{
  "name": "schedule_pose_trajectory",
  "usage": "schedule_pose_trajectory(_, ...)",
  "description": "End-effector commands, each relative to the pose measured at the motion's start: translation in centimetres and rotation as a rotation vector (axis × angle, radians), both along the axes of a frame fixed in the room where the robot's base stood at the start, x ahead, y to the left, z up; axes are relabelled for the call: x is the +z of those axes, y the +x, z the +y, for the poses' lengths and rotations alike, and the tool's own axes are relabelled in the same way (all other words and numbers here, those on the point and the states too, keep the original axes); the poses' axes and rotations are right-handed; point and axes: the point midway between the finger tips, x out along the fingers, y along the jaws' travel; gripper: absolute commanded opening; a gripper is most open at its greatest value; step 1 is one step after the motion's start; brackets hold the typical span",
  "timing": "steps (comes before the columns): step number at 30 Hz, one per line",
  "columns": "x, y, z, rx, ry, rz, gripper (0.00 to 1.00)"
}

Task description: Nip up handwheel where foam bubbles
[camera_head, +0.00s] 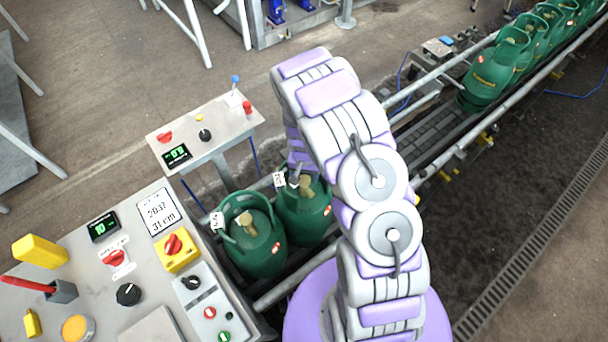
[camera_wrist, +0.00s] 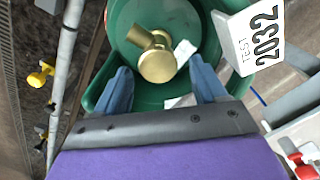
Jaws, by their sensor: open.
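My gripper (camera_wrist: 162,75) is open in the wrist view, with one blue finger on each side of a brass valve. The valve's round brass handwheel (camera_wrist: 158,66) lies between the fingertips, with no visible grip on it. The valve sits inside the collar of a green cylinder (camera_wrist: 131,20). In the head view my arm reaches down over the right one of two near green cylinders (camera_head: 303,218); its valve is partly hidden. The left near cylinder (camera_head: 258,256) has a brass valve (camera_head: 246,224) in open view. I cannot make out foam on either valve.
A control desk (camera_head: 75,285) with switches stands left of the cylinders. A smaller panel (camera_head: 221,122) stands behind. More green cylinders (camera_head: 490,72) line the conveyor at upper right.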

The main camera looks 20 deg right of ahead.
Motion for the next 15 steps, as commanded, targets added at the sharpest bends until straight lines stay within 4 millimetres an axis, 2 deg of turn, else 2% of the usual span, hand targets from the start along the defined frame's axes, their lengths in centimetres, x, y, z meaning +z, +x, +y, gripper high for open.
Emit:
schedule_pose_trajectory(5,2.6,0.2,0.0,0.001,-0.001,-0.006,0.71)
schedule_pose_trajectory(15,9.5,0.2,0.0,0.001,-0.002,-0.005,0.71)
